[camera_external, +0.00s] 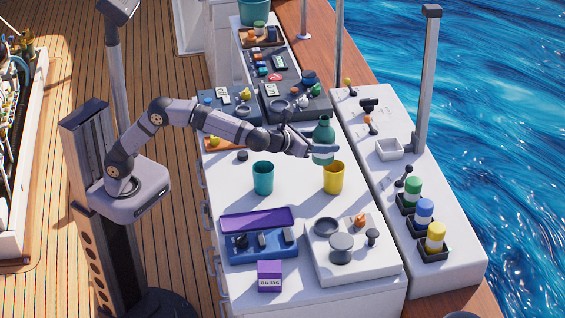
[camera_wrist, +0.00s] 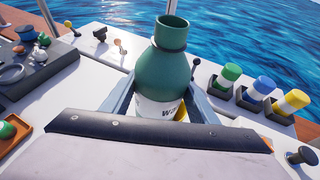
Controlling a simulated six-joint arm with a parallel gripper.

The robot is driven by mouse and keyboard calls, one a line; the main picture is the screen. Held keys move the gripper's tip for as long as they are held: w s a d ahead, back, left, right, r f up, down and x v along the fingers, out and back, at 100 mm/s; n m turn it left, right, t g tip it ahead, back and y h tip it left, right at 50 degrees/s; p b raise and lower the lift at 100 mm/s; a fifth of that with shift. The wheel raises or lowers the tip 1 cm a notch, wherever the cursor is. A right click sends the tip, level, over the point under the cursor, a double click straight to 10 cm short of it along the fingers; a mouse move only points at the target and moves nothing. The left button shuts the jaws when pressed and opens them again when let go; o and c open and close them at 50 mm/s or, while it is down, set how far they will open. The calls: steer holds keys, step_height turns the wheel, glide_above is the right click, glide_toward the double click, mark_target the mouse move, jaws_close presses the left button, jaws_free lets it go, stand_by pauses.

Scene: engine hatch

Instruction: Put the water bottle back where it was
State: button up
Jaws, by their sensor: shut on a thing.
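The water bottle (camera_external: 323,132) is green with a white label band and an open top. My gripper (camera_external: 322,149) is shut around it and holds it upright above the white counter, just behind and above the yellow cup. In the wrist view the bottle (camera_wrist: 163,72) stands between the two fingers, its lower part hidden by my gripper (camera_wrist: 160,100). Part of its label lettering shows. Whether the bottle's base touches anything cannot be told.
The yellow cup (camera_external: 333,178) and a teal cup (camera_external: 263,177) stand on the counter (camera_external: 297,205). A blue tray (camera_external: 258,243), a purple box (camera_external: 269,276) and a white panel with knobs (camera_external: 352,262) are in front. Green, blue and yellow capped items (camera_external: 424,212) stand in holders at right.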

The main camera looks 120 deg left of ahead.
steer(key=s+a+n+g+y+p, duration=0.1)
steer(key=s+a+n+g+p, duration=0.55)
steer(key=s, duration=0.65)
steer(key=shift+m+t, duration=0.55)
steer(key=shift+m, duration=0.3)
steer(key=shift+a+f+p, duration=0.45)
steer(key=shift+f+p, duration=0.1)
steer(key=shift+f, duration=1.15)
steer(key=shift+a+f+p, duration=0.4)
steer(key=shift+f+p, duration=0.1)
steer(key=shift+f, duration=1.25)
steer(key=shift+a+f+p, duration=0.45)
steer(key=shift+f+p, duration=0.1)
steer(key=shift+f, duration=1.15)
steer(key=shift+f, duration=0.2)
steer(key=o, duration=1.3)
steer(key=shift+r, duration=0.2)
steer(key=b+v, duration=0.3)
steer(key=v, duration=0.9)
